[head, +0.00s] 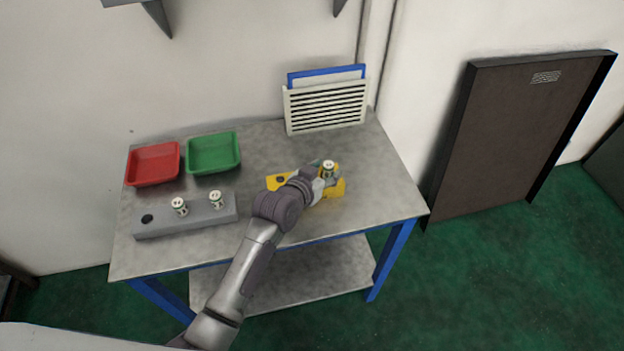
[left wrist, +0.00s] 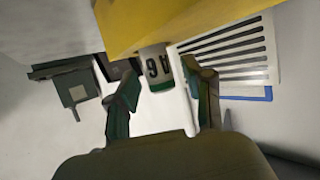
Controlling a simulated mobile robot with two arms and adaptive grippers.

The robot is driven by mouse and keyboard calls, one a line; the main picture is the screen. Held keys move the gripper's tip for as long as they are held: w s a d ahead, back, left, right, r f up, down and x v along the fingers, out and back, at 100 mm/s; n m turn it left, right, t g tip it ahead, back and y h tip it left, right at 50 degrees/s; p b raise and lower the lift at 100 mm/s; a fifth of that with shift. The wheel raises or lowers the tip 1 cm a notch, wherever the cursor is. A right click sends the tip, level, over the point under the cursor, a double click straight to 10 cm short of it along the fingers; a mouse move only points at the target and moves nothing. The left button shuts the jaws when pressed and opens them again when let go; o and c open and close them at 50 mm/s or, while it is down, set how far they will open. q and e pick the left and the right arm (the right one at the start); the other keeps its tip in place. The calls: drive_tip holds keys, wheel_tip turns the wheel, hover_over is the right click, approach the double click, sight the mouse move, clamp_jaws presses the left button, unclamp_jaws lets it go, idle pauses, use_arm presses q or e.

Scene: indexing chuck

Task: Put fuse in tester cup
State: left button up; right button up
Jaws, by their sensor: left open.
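A fuse (head: 328,168), a small pale cylinder with a dark green band, stands upright at the right end of the yellow tester block (head: 275,184). The tester's left end has a dark round opening. In the left wrist view the fuse (left wrist: 157,68) shows its printed label, against the yellow block (left wrist: 190,20). My left gripper (head: 326,176) is open, with its fingers (left wrist: 160,82) on either side of the fuse. The fuse's lower end is hidden. My right gripper is in neither view.
A grey rack (head: 198,218) at the front left holds two more fuses, one left (head: 180,207) and one right (head: 216,200), beside an empty hole. A red tray (head: 153,165) and green tray (head: 213,153) stand behind. A louvred panel (head: 327,106) stands at the table's back edge.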

use_arm(q)
drive_tip(key=v, duration=1)
drive_tip(key=shift+s+a, duration=0.1)
drive_tip(key=s+a+f+n+g+y, duration=0.1)
drive_tip(key=s+a+f+g+y, duration=0.15)
drive_tip(key=s+a, duration=0.45)
drive_tip(key=s+a+f+n+g+y, duration=0.1)
drive_tip(key=s+a+f+g, duration=0.15)
drive_tip(key=s, duration=0.75)
drive_tip(key=s+a+f+n+g+y, duration=0.1)
drive_tip(key=s+a+f+g+y, duration=0.1)
drive_tip(key=s+a+g, duration=0.5)
wheel_tip(320, 180, down, 25)
drive_tip(key=s+d+t, duration=0.1)
drive_tip(key=s+t, duration=0.1)
drive_tip(key=s+a+f+g, duration=0.1)
drive_tip(key=s+a+f, duration=0.2)
drive_tip(key=s+f, duration=1.4)
drive_tip(key=shift+s+f, duration=0.3)
drive_tip(key=shift+f, duration=0.1)
